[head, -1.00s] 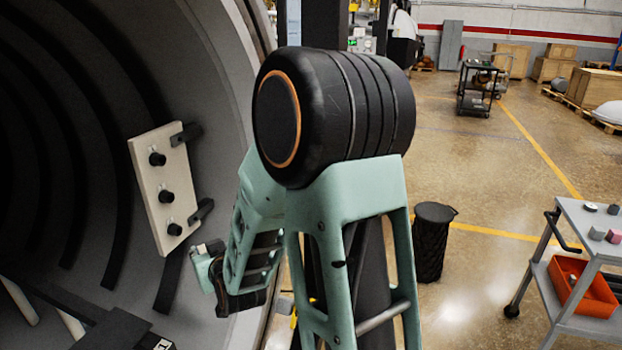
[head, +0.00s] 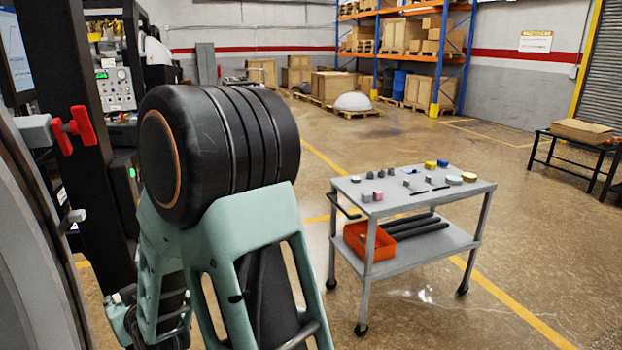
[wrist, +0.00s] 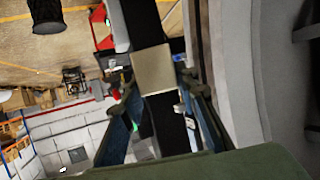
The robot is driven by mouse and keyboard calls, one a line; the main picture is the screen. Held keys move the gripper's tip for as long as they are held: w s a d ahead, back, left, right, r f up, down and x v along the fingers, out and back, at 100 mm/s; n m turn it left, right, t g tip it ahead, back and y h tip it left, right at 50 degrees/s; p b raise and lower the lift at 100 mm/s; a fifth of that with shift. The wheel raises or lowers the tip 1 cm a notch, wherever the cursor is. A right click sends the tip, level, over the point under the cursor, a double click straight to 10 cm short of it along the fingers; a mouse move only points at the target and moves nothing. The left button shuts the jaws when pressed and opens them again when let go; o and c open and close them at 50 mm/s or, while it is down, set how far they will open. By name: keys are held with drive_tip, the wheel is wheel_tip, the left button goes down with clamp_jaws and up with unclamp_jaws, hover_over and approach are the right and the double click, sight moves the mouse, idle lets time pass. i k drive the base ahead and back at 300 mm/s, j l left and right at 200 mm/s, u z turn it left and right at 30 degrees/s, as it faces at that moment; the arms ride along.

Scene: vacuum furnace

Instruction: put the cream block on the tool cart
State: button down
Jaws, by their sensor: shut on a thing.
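The cream block (wrist: 153,70) shows in the wrist view, held between the two fingers of my gripper (wrist: 152,80), which is shut on it. In the head view I cannot make out the block; my arm hides that area at the lower left. The grey tool cart (head: 428,203) stands on the floor to the right of my arm in the head view, well apart from the gripper. Several small things lie on its top, including pink, grey, yellow and blue pieces and dark rods. Bare patches show along its front edge.
An orange bin (head: 368,243) and dark bars (head: 415,228) lie on the cart's lower shelf. The round furnace wall (head: 35,260) is close on the left, with a red handle (head: 82,130) nearby. A black table (head: 575,150) stands far right. Open floor surrounds the cart.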

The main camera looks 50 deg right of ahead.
sight(390, 196)
drive_tip(key=l+z, duration=0.1)
drive_tip(key=z, duration=1)
drive_tip(key=i+z, duration=0.2)
drive_tip(key=z, duration=0.3)
drive_tip(key=i+j+z, duration=0.1)
drive_tip(key=z, duration=0.4)
drive_tip(key=i+j+z, duration=0.15)
drive_tip(key=z, duration=0.25)
drive_tip(key=i+j+z, duration=0.75)
drive_tip(key=j+z, duration=0.15)
drive_tip(key=j, duration=0.15)
drive_tip(key=i+j+z, duration=0.1)
drive_tip(key=j+z, duration=0.15)
drive_tip(key=i+j, duration=0.1)
drive_tip(key=j, duration=0.3)
drive_tip(key=i+j, duration=0.1)
drive_tip(key=j, duration=0.3)
drive_tip(key=i+j+z, duration=0.1)
drive_tip(key=j, duration=0.35)
drive_tip(key=i+j, duration=0.1)
drive_tip(key=j, duration=0.3)
drive_tip(key=i+j, duration=0.1)
drive_tip(key=j, duration=0.3)
